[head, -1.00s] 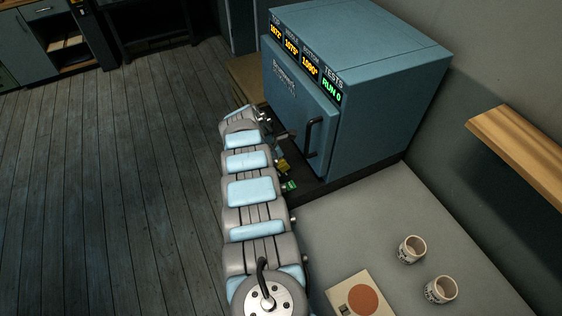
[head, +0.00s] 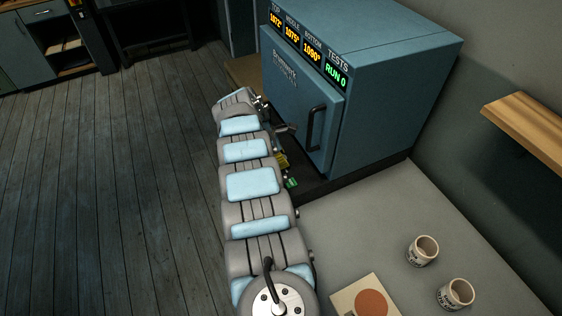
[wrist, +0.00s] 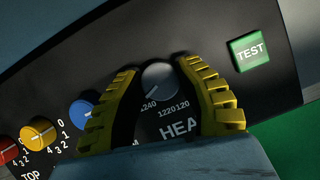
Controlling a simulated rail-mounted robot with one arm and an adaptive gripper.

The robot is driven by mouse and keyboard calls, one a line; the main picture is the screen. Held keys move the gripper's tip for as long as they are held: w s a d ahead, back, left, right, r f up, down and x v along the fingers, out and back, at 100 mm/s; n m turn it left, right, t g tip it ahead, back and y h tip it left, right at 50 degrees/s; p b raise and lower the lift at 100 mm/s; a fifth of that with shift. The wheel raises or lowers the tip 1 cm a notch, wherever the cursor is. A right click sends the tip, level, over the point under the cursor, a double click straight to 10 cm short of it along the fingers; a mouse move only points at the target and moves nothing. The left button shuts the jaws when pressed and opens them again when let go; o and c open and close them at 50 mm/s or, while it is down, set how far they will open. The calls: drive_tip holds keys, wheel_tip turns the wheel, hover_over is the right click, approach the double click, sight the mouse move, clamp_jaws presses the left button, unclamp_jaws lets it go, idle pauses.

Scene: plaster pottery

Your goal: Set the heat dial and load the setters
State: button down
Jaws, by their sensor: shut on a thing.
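My gripper (wrist: 160,88) has its yellow ribbed fingers on either side of the grey heat dial (wrist: 160,75) and is shut on it. The dial sits on a black panel (wrist: 115,75) with the numbers 240 and 120 and part of the word HEAT below it; my gripper hides the rest. A green TEST button (wrist: 250,50) is to the right. Blue (wrist: 81,111), yellow (wrist: 38,132) and red (wrist: 8,150) knobs are to the left. In the head view my yellow fingers show partly at the blue kiln's (head: 390,90) front. I see no setters that I can name for sure.
The kiln door (head: 297,100) looks closed; its display (head: 305,45) reads 1072, 1075, 1090 and RUN 0. Two pale cups (head: 424,250) (head: 457,294) and a card with an orange disc (head: 371,302) are on the grey worktop (head: 350,220). A wooden shelf (head: 530,125) juts out at right.

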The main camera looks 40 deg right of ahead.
drive_tip(key=shift+f, duration=0.1)
drive_tip(key=c, duration=0.6)
unclamp_jaws()
drive_tip(key=shift+c, duration=0.2)
drive_tip(key=shift+v, duration=1.2)
drive_tip(key=v, duration=0.9)
drive_tip(key=shift+r, duration=0.4)
drive_tip(key=shift+w+a, duration=0.1)
drive_tip(key=shift+a, duration=0.05)
